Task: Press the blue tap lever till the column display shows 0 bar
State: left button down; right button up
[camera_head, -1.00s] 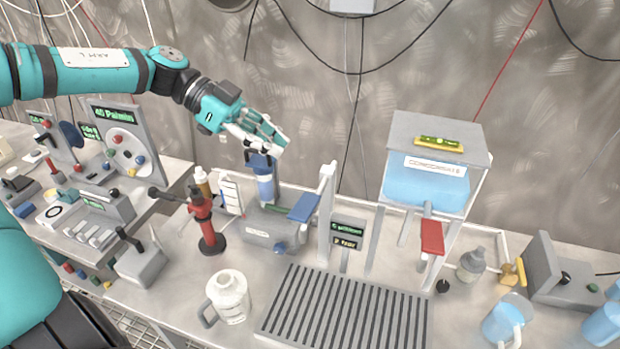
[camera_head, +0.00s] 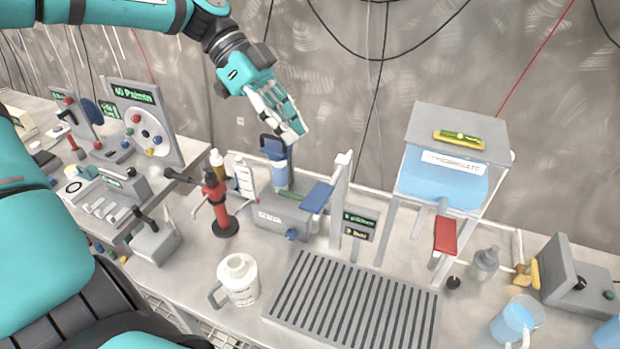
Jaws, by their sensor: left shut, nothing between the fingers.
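The blue tap lever (camera_head: 316,198) sticks out beside a white post, above a small grey unit with a blue knob. The column display (camera_head: 360,226) is a grey box with two lit lines of text just right of the post; the lower line seems to end in "bar", but its figure is too small to read. My left gripper (camera_head: 296,132) is shut and empty, pointing down and right. In the picture it is above and slightly left of the blue lever, apart from it. My right gripper is out of view.
A red stand (camera_head: 218,205) and a white jug (camera_head: 238,282) are to the left. A slotted grate (camera_head: 350,305) lies in front. A tank (camera_head: 443,178) with a red lever (camera_head: 445,235) stands right.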

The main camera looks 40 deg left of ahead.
pick_arm(q)
jog(key=p, duration=0.2)
send_over(310, 199)
jog(key=f, duration=0.5)
jog(key=shift+w, duration=0.3)
jog(key=shift+s+f+p, duration=0.2)
jog(key=shift+f+p, duration=0.2)
jog(key=shift+f, duration=0.7)
jog(key=shift+s+f, duration=0.1)
jog(key=shift+f, duration=0.5)
